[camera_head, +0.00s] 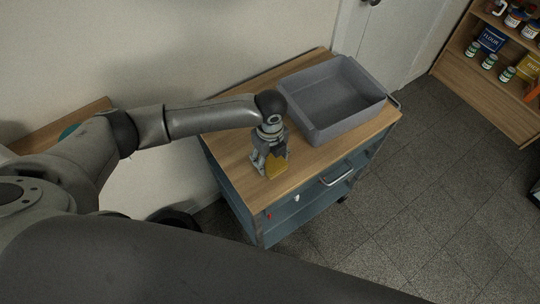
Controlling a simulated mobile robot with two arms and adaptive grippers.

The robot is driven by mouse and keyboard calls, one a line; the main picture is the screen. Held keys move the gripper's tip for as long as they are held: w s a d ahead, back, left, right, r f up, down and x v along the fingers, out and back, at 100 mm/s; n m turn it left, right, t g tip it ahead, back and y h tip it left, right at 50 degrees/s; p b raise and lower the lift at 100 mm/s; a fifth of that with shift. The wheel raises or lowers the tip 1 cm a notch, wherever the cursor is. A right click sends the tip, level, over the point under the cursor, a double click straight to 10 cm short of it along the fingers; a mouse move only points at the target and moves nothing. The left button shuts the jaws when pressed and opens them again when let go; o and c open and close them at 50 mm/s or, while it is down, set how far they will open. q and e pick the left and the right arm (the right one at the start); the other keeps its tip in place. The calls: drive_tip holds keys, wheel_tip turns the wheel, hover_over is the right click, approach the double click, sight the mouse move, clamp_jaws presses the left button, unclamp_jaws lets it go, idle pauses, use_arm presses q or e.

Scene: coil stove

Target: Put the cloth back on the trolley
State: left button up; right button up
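The yellow cloth (275,168) is a small bundle at the wooden top of the trolley (232,150), left of the grey bin. My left gripper (270,165) points down over the trolley top, right at the cloth, with its fingers apart around or just behind it. The cloth is partly hidden by the gripper. I cannot tell whether the fingers press on the cloth, or whether it rests fully on the wood. My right gripper is out of view.
A grey open bin (315,127) stands empty on the trolley's right part. The blue trolley front has a handle (336,177). A wall is behind, and a shelf (460,70) with jars and boxes stands at the upper right. Tiled floor (425,180) is clear right of the trolley.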

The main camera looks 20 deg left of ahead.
sight(270, 157)
use_arm(q)
drive_tip(key=o, duration=0.4)
drive_tip(key=shift+r, duration=0.1)
wheel_tip(270, 157, up, 12)
drive_tip(key=b, duration=0.2)
idle(0.7)
